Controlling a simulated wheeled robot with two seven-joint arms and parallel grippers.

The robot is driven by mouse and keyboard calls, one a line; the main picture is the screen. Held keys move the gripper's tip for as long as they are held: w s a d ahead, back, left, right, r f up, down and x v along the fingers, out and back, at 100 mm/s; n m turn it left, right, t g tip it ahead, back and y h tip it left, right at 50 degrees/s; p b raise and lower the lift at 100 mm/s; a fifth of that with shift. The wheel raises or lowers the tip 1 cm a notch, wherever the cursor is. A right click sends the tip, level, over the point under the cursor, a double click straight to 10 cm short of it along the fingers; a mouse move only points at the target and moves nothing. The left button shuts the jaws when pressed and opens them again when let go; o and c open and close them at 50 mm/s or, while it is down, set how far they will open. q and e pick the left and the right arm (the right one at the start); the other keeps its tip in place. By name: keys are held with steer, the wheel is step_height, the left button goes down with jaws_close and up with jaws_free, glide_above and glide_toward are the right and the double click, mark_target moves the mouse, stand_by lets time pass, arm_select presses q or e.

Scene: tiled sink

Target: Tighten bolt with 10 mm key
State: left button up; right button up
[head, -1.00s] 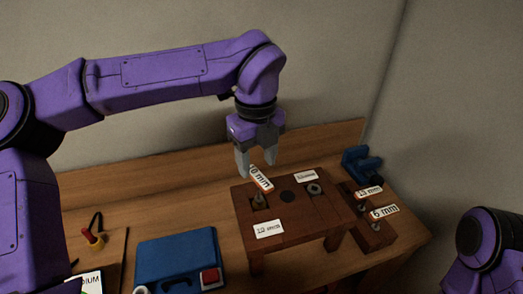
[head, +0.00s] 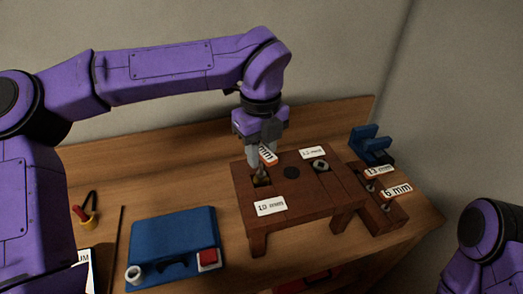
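The small wooden stand (head: 300,222) has a left recess with a metal key or bolt shaft (head: 261,179) standing in it; which part is bolt is too small to tell. A white tag (head: 267,154) ending in "mm" sits above this shaft, partly covered by a finger. My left gripper (head: 264,150) is pointing down at the tag, its fingers around or beside it. Whether they are closed on the key is unclear. A round metal fitting (head: 320,166) sits in the stand's right recess. My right arm shows at the lower right edge, its gripper outside the view.
A dark wooden holder (head: 383,210) at the right carries keys tagged 13 mm (head: 380,171) and 6 mm (head: 397,191). A blue clamp-like block (head: 369,143) stands behind it.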

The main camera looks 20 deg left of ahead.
stand_by(0.3)
arm_select(q)
steer(key=shift+r+m+p, duration=0.15)
steer(key=shift+m+p, duration=0.15)
steer(key=shift+p, duration=0.1)
steer(key=shift+m+p, duration=2.1)
steer(key=shift+m, duration=0.4)
steer(key=shift+w+m, duration=0.1)
steer(key=shift+m, duration=0.2)
